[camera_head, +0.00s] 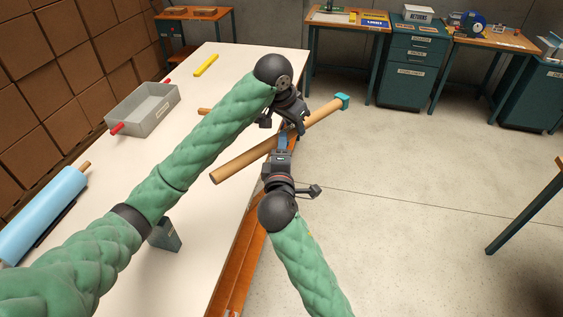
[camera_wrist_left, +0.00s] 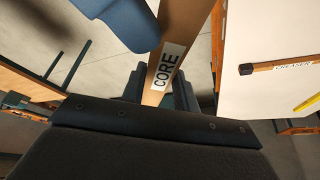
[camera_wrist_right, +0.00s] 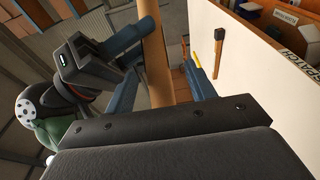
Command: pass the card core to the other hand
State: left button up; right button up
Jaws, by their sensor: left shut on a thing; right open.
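The card core (camera_head: 240,161) is a long brown tube held in the air past the table's right edge, tilted up to the right. Its CORE label shows in the left wrist view (camera_wrist_left: 166,68). My left gripper (camera_head: 295,124) is shut on it near its middle. My right gripper (camera_head: 283,143) comes from below, close beside the left one. It is open, with the core (camera_wrist_right: 155,50) running between its blue fingers in the right wrist view. Whether those fingers touch the core is unclear. My left gripper also shows there, at the left (camera_wrist_right: 95,65).
The white table (camera_head: 205,75) holds a grey bin (camera_head: 150,112), a blue roll (camera_head: 40,210), a yellow item (camera_head: 206,65) and a small dark green block (camera_head: 164,236). A teal piece (camera_head: 345,101) shows at the core's far end. Open floor lies to the right.

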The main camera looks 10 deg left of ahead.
aim_at(289, 133)
jog(key=shift+w, duration=1.6)
jog(key=shift+c, duration=0.2)
jog(key=c, duration=1.1)
pick_arm(q)
jog(key=o, duration=1.1)
jog(key=shift+o, duration=0.2)
jog(key=shift+r, duration=0.1)
jog(key=v, duration=1.2)
jog(key=shift+a, duration=0.1)
